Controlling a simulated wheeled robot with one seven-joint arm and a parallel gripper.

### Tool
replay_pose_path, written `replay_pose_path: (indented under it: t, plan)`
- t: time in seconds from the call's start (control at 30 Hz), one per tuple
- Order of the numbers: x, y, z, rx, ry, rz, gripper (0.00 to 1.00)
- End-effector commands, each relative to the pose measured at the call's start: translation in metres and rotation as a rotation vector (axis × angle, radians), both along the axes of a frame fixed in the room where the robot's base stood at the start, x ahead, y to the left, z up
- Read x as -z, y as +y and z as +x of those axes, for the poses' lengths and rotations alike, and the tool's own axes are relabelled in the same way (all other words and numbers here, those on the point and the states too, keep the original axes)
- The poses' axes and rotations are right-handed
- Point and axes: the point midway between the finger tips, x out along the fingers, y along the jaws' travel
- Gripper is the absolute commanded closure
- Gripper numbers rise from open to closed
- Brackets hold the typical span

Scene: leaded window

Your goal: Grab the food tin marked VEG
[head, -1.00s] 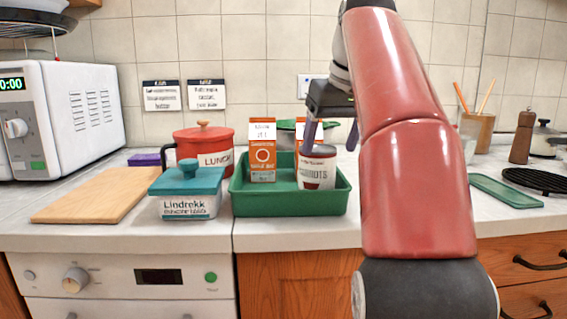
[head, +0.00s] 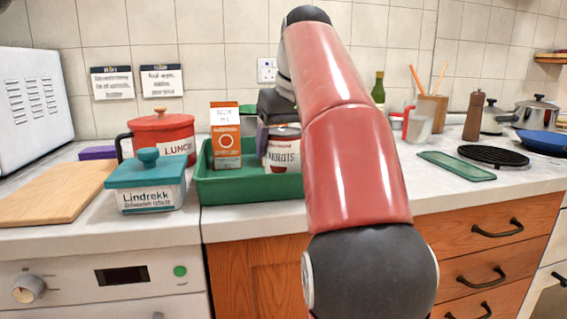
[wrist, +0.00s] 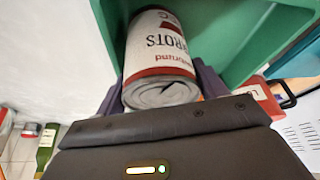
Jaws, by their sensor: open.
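A tin (head: 284,155) with a white and red label stands in the green tray (head: 250,188), partly hidden by my arm. Its label reads "...ARROTS" in the head view. In the wrist view the tin (wrist: 160,45) shows its grey lid and upside-down letters "ROTS"; I cannot make out VEG on it. My gripper (wrist: 160,86) is open, with a purple finger on each side of the tin near its lid end. I cannot tell whether the fingers touch it. In the head view one finger shows left of the tin; the other is hidden.
An orange carton (head: 226,152) stands in the tray, left of the tin. A red LUNCH pot (head: 163,135), a teal-lidded Lindrekk box (head: 150,188) and a wooden board (head: 55,190) are further left. Right of my arm lie a green glass slab (head: 456,166) and a black trivet (head: 493,155).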

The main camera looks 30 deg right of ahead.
Motion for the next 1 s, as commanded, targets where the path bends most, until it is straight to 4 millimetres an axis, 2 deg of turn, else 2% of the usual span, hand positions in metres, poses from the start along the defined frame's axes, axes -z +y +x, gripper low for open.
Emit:
replay_pose_path:
  t: [0.1,0.33,0.67,1.0]
  plan:
    - [0.0087,0.0003,0.0030,0.000,-0.001,0.000,0.29]
    - [0.0084,0.0003,0.0035,0.000,-0.002,0.000,0.29]
    - [0.0082,0.0003,0.0034,0.000,-0.002,0.000,0.72]
    - [0.0047,0.0012,0.0023,-0.001,-0.004,-0.001,0.72]
